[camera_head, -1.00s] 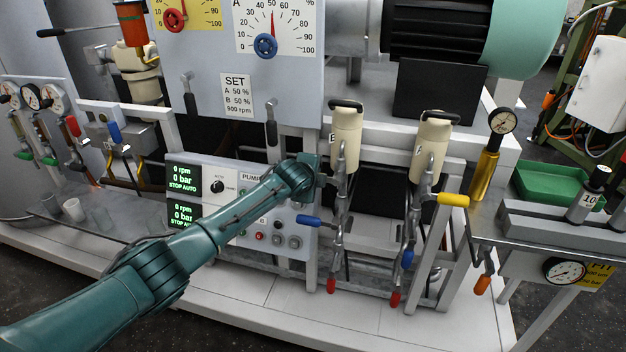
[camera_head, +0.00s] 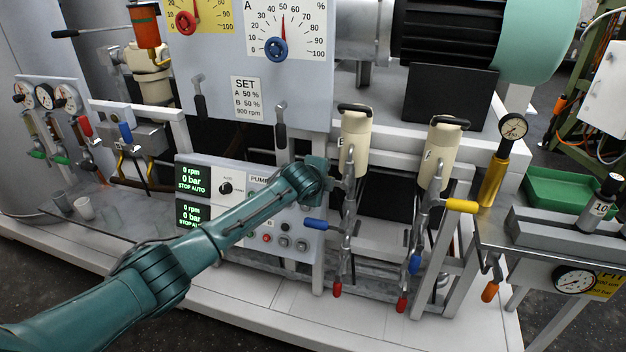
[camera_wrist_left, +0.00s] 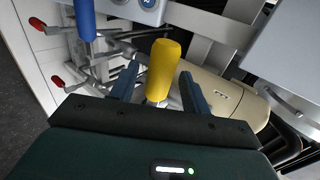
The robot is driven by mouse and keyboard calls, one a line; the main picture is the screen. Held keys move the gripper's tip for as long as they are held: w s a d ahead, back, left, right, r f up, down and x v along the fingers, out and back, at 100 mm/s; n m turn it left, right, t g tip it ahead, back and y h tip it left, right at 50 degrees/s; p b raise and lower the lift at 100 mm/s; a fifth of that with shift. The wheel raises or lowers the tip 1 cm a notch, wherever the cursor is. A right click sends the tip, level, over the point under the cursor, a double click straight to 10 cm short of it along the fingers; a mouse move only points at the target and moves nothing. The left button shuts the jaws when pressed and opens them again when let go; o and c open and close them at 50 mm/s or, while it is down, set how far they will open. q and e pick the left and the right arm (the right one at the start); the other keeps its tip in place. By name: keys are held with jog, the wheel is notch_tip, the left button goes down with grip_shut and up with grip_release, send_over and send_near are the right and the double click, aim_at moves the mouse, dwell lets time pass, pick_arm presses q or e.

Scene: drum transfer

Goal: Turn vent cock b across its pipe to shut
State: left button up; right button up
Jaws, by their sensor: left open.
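A yellow handle (camera_wrist_left: 163,65), which appears to be vent cock b's, stands between the fingers of my left gripper (camera_wrist_left: 160,76) in the left wrist view. The fingers are open on either side of it; I cannot tell whether either touches. In the head view my left gripper (camera_head: 326,178) is at the pipe (camera_head: 348,215) below the left cream canister (camera_head: 354,140). It hides the yellow handle there. A blue handle (camera_head: 316,224) points left lower on this pipe and also shows in the wrist view (camera_wrist_left: 85,20). My right gripper is not in view.
A second cream canister (camera_head: 437,155) stands to the right, with another yellow handle (camera_head: 462,206) pointing right. Red-tipped levers (camera_head: 337,290) hang below. The control panel (camera_head: 240,195) lies behind my left forearm. A gold cylinder with a gauge (camera_head: 513,127) stands farther right.

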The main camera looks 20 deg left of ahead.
pick_arm(q)
jog(key=v, duration=1.2)
jog(key=shift+p, duration=0.3)
jog(key=s+d+f+n+g+h, duration=0.1)
jog(key=s+d+f+n+h, duration=0.45)
jog(key=s+f, duration=0.85)
jog(key=s+f+n+y, duration=0.1)
jog(key=s+f+n, duration=0.1)
jog(key=s, duration=0.4)
jog(key=s+a+f+n, duration=0.1)
jog(key=s+f+n, duration=0.1)
jog(key=s+n, duration=0.2)
jog(key=s+a+f+n+y+p, duration=0.1)
jog(key=s+n, duration=0.3)
jog(key=s, duration=0.4)
jog(key=shift+s+a+f+y, duration=0.25)
jog(key=shift+f+y, duration=0.1)
jog(key=shift+f, duration=0.5)
